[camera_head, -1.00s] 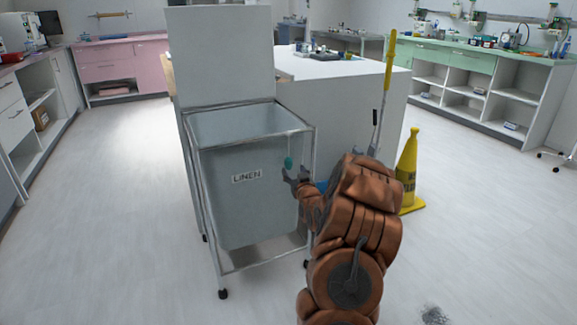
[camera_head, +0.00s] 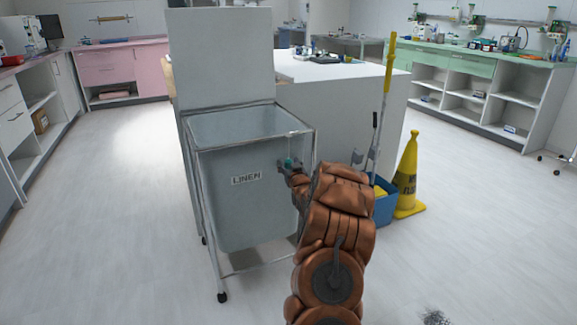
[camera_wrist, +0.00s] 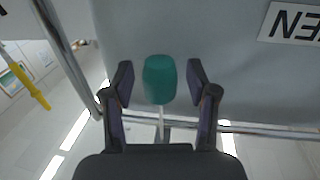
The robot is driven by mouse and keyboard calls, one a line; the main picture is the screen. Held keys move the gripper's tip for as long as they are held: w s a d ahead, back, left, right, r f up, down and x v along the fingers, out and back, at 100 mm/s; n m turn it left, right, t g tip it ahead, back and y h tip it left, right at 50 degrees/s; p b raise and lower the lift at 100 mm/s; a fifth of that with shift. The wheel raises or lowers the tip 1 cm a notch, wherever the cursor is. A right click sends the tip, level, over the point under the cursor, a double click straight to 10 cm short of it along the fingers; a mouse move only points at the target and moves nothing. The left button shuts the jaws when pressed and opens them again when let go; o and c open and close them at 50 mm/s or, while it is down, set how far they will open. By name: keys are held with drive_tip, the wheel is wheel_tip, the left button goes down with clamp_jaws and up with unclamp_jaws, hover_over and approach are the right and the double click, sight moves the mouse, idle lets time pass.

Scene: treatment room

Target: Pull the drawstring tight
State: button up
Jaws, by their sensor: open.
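The drawstring's teal toggle (camera_wrist: 160,79) hangs between my open fingertips in the wrist view, with a gap on each side. A thin pale cord (camera_wrist: 161,123) runs from it toward my palm in that view. In the head view the toggle (camera_head: 289,163) is partly hidden by my gripper (camera_head: 287,165), in front of the bag's right side. The grey linen bag (camera_head: 240,210) hangs in a metal frame and bears a LINEN label (camera_head: 247,178). My gripper (camera_wrist: 160,82) is open around the toggle, not closed on it.
The frame's metal rail (camera_head: 250,135) is just above my gripper. A yellow cone (camera_head: 408,175) and a blue bucket (camera_head: 384,205) with a mop stand to the right. A white table (camera_head: 340,65) is behind. The floor at left is clear.

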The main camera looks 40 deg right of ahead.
clamp_jaws()
idle(0.5)
